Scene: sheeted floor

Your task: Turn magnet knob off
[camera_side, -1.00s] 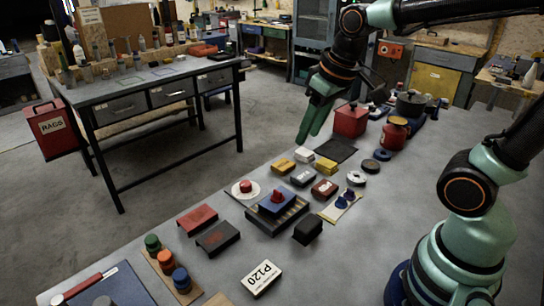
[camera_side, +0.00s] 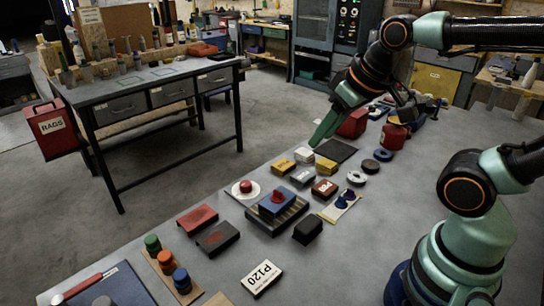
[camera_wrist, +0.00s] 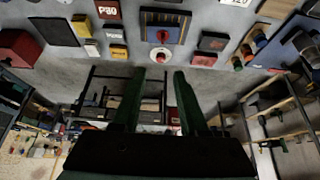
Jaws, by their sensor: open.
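A blue block (camera_side: 270,207) with a red knob (camera_side: 277,196) on top sits on a dark ridged base (camera_side: 285,220) in the middle of the bench. In the wrist view the blue block (camera_wrist: 150,22) and its red knob (camera_wrist: 163,35) are at the top centre, beyond the fingertips. My gripper (camera_side: 318,140) is above the far part of the bench, beyond the block and up to its right in the side view, touching nothing there. Its two green fingers are apart and empty in the wrist view (camera_wrist: 157,76). The knob's exact turn angle is too small to tell.
A white disc (camera_side: 237,194) with a red knob lies just left of the block. Small boxes, including a yellow one (camera_side: 284,166), and a black block (camera_side: 308,229) surround it. Red containers (camera_side: 353,124) stand behind.

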